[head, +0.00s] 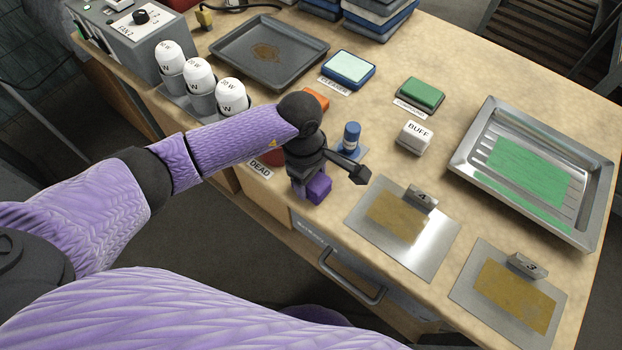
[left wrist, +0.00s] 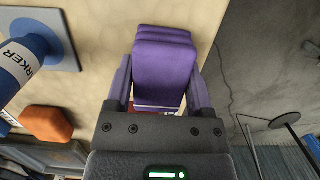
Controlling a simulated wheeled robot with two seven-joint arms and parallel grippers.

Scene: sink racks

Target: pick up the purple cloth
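The purple cloth (head: 319,188) is a folded, block-like bundle near the front edge of the worktop. In the left wrist view the cloth (left wrist: 165,65) lies between the two fingers of my left gripper (left wrist: 163,85). In the head view my left gripper (head: 311,186) points down over it. The fingers are close against the cloth's two sides. I cannot tell whether they press on it or whether it rests on the worktop. My right gripper is not in view.
A blue marker (head: 351,137) on a blue base stands just behind the gripper. A metal plate (head: 432,258) lies to the right, and an orange block (head: 316,98) behind. White bulbs (head: 231,96) stand at left. The worktop's front edge is close to the cloth.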

